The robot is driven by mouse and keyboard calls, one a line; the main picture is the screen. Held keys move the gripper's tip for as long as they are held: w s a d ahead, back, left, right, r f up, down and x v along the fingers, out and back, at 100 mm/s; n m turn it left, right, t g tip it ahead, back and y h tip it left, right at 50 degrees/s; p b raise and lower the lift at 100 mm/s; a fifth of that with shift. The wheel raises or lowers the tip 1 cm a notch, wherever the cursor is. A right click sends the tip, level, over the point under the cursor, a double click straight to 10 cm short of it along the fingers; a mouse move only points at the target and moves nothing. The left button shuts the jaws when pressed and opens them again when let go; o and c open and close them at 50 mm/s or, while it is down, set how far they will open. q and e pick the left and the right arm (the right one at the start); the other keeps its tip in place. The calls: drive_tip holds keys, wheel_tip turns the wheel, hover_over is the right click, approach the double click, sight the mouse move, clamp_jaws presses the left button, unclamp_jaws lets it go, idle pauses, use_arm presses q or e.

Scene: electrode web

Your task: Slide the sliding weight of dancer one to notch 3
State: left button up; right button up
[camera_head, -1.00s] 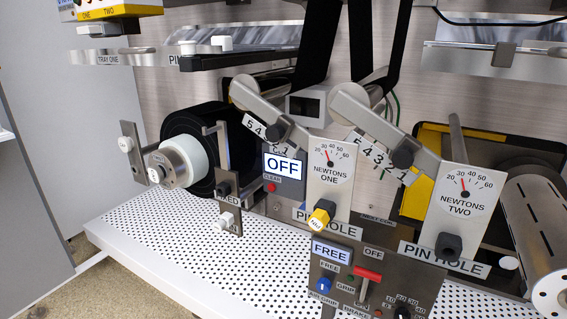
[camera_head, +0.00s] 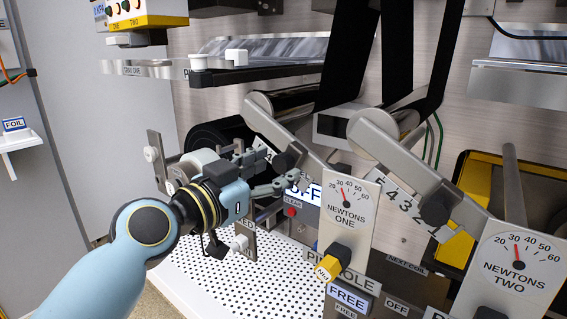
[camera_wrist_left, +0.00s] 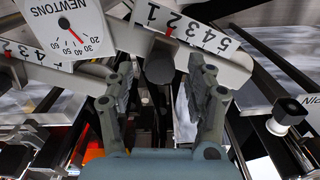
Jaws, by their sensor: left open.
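Dancer one is the grey lever ending at the NEWTONS ONE dial (camera_head: 347,200). Its black sliding weight (camera_head: 287,161) sits along the lever, just beyond my left gripper (camera_head: 272,178), which partly hides the number plate. My left gripper is open. In the left wrist view its two fingers (camera_wrist_left: 163,95) stand apart on either side of a dark round knob (camera_wrist_left: 160,66), apparently the weight, with clear gaps at both sides. A red mark (camera_wrist_left: 169,31) shows by a number plate (camera_wrist_left: 188,32) above it. I cannot tell the weight's notch. My right gripper is out of view.
Dancer two, with its own black weight (camera_head: 437,208) and NEWTONS TWO dial (camera_head: 514,268), stands to the right. The OFF display is partly covered by my fingers. A yellow-collared pin knob (camera_head: 333,262) juts out below dial one. A perforated white deck (camera_head: 235,285) lies below.

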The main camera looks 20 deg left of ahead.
use_arm(q)
drive_tip(key=shift+x, duration=1.5)
drive_tip(key=shift+a, duration=0.1)
clamp_jaws()
